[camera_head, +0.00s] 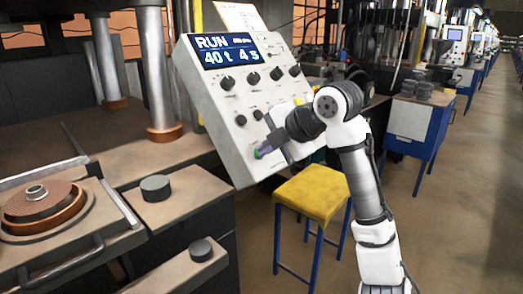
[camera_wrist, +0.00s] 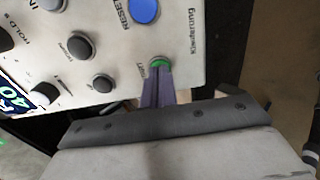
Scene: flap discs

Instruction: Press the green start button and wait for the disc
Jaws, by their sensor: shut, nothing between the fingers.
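The control panel (camera_head: 225,95) is a tilted pale box with several dark knobs. Its display (camera_head: 228,50) reads RUN, 40 t, 4 s. The green start button (camera_wrist: 159,63) shows in the wrist view just beyond my fingertips, partly covered by them; in the head view only a bit of green shows at the panel's lower edge. My gripper (camera_wrist: 158,76) is shut and empty, with its fingertips at the button. I cannot tell whether they touch it. A brown disc (camera_head: 45,201) lies in a round mould on the press's tray at the left.
A blue reset button (camera_wrist: 145,10) sits near the green one. A yellow stool (camera_head: 312,192) stands below the panel. Dark round pieces rest on the ledges at the left, one (camera_head: 155,188) near the mould. Press columns (camera_head: 158,75) stand behind. The floor at the right is clear.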

